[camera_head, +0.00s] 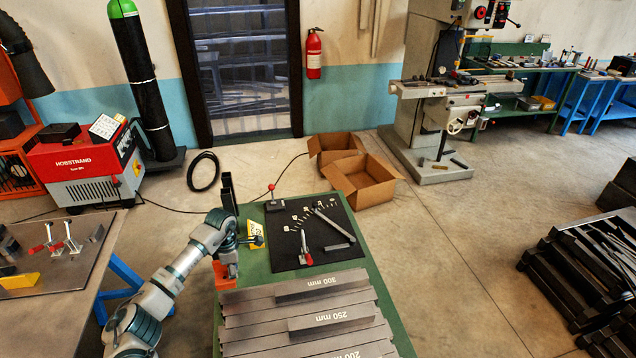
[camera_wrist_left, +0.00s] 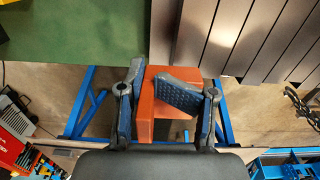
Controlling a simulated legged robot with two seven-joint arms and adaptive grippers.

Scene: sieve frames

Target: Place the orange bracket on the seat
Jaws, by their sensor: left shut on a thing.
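The orange bracket (camera_head: 224,284) is at the left edge of the green table, partly hidden by my left gripper (camera_head: 229,264). In the left wrist view the bracket (camera_wrist_left: 147,108) sits between the two dark fingers of my left gripper (camera_wrist_left: 166,100), which is shut on it. The bracket is just off the table's edge there, over the floor. I cannot make out which part of the scene is the seat. My right gripper is in neither view.
Long grey bars marked 300 mm, 250 mm and 200 mm (camera_head: 330,318) cover the green table's (camera_head: 383,325) near part. Behind them a black mat (camera_head: 290,245) holds small tools. A steel-topped bench (camera_head: 80,285) stands left.

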